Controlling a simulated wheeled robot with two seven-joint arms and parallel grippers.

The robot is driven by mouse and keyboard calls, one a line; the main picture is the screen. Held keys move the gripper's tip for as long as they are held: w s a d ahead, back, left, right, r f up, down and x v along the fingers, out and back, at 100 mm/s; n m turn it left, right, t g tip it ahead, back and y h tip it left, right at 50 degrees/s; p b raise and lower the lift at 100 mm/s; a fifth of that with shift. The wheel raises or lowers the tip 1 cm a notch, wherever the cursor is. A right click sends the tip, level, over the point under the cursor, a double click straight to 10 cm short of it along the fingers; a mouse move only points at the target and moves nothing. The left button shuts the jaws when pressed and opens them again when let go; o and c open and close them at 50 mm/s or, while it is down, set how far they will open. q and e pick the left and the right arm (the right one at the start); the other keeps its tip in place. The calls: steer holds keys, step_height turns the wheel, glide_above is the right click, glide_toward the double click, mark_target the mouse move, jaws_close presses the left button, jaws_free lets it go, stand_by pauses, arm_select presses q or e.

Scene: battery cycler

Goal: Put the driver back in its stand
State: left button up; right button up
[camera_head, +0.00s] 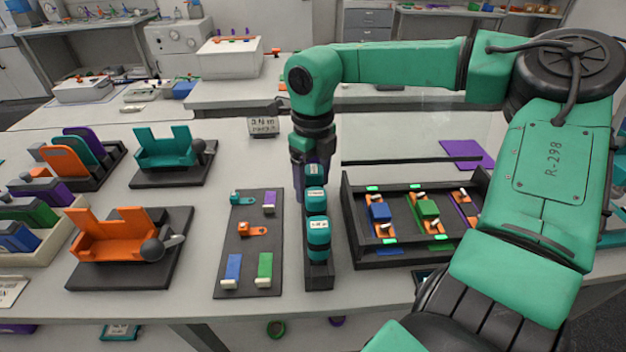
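A narrow dark stand (319,276) is in the middle of the bench. Two teal blocks with white labels, which look like driver heads, are in it: one in front (318,238) and one behind it (316,201). My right gripper (312,180) points down at the stand's back end. A dark purple body with a small teal, white-labelled part shows at its fingers; this may be a driver, but the fingers partly hide it. I cannot tell whether the fingers are closed on it or whether it is seated in the stand. My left gripper is out of view.
A dark mat (249,284) with small coloured parts lies left of the stand, and a black tray (400,251) of coloured cells is close on its right. Orange (115,240) and teal (168,150) fixtures stand further left. A small sign (263,126) stands behind.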

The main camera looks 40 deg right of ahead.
steer(key=shift+w+d, duration=0.1)
steer(key=shift+w+r, duration=0.1)
steer(key=shift+r, duration=0.15)
step_height(320, 180, up, 12)
steer(key=shift+f+b, duration=0.1)
steer(key=shift+b, duration=0.25)
steer(key=shift+f, duration=0.1)
